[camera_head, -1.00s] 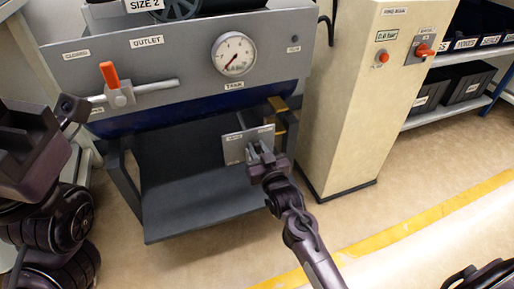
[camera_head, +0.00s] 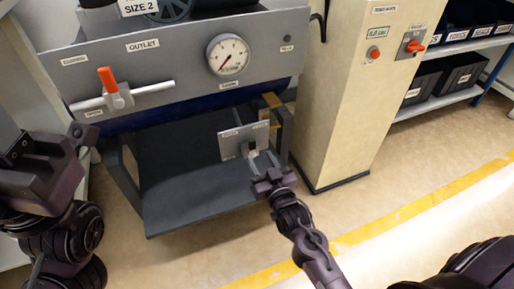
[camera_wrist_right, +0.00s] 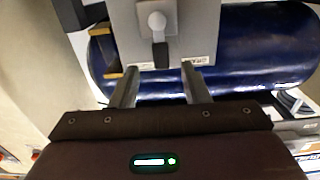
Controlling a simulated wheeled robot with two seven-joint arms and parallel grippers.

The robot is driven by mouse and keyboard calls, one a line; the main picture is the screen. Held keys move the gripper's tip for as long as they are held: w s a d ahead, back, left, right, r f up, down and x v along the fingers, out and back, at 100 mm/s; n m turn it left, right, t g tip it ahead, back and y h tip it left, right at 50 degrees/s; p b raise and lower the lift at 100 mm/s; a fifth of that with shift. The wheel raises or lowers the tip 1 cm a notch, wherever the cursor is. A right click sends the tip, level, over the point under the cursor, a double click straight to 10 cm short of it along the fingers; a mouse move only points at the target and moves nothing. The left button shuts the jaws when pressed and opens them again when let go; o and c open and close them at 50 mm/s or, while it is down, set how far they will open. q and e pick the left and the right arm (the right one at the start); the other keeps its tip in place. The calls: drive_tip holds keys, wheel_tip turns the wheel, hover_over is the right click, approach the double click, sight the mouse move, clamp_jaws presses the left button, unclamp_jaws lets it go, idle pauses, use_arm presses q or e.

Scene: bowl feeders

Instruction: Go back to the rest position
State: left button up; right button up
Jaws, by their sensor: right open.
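My right gripper (camera_head: 264,166) is open and empty in front of the small grey plate (camera_head: 231,143) under the tank. In the right wrist view its two fingers (camera_wrist_right: 160,88) stand apart, just below a small lever (camera_wrist_right: 159,38) on that plate, with nothing between them. The lever's dark end points down. In the head view my left arm is at the left edge; I cannot make out its fingertips.
Above stands the grey panel with a gauge (camera_head: 229,55) and an orange-handled outlet valve (camera_head: 109,80). A dark shelf (camera_head: 185,190) lies below. A beige cabinet (camera_head: 350,110) stands to the right, then racks with dark bins (camera_head: 458,72). The floor at right is clear.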

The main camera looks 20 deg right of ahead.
drive_tip(key=shift+s, duration=0.4)
